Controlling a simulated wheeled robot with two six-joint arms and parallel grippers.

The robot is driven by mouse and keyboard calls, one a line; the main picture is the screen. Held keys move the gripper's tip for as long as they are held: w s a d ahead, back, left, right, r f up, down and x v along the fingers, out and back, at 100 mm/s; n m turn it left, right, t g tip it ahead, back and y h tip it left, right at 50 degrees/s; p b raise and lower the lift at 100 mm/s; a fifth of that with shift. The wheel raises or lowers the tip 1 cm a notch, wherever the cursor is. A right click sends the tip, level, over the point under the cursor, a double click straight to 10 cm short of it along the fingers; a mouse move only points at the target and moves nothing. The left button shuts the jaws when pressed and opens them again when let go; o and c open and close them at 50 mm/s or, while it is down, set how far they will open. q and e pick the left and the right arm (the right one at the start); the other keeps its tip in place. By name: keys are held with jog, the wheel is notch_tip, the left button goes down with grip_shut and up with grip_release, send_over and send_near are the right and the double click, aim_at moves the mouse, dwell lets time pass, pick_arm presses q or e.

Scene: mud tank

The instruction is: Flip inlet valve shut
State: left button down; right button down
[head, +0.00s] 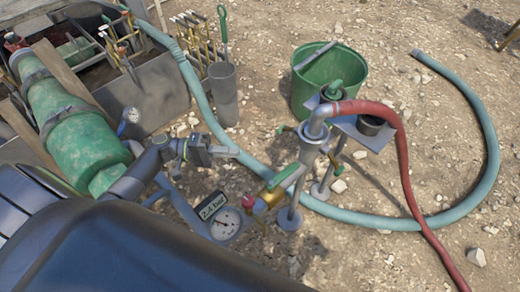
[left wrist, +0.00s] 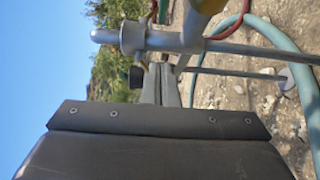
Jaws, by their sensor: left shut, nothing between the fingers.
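The likely inlet valve is a brass valve (head: 270,194) with a green lever handle (head: 287,178), on the pipe right of the pressure gauge (head: 226,222). The lever slants up to the right, roughly along the brass body. My left gripper (head: 234,151) is shut and empty, above and left of the valve, apart from it in the head view. In the left wrist view its closed fingers (left wrist: 168,85) point up toward a grey metal pipe (left wrist: 170,40), and a brass part (left wrist: 208,5) is cut off at the top. My right gripper is not in view.
A sign reading about 2.5 bar (head: 212,206) stands by the gauge. A red hose (head: 400,150) curves away right of the valve. A green bucket (head: 300,95) stands behind, and a teal hose (head: 490,130) loops over stony ground. A green pump (head: 80,140) lies left.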

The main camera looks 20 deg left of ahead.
pick_arm(q)
send_near(290, 165)
jog(key=w+d, duration=0.2)
jog(key=w, duration=0.2)
jog(key=d, duration=0.1)
jog(key=s+d, duration=0.1)
jog(key=d+p, duration=0.1)
jog(key=shift+s+d+f, duration=0.2)
jog(key=shift+s+f, duration=0.05)
jog(key=shift+s, duration=0.1)
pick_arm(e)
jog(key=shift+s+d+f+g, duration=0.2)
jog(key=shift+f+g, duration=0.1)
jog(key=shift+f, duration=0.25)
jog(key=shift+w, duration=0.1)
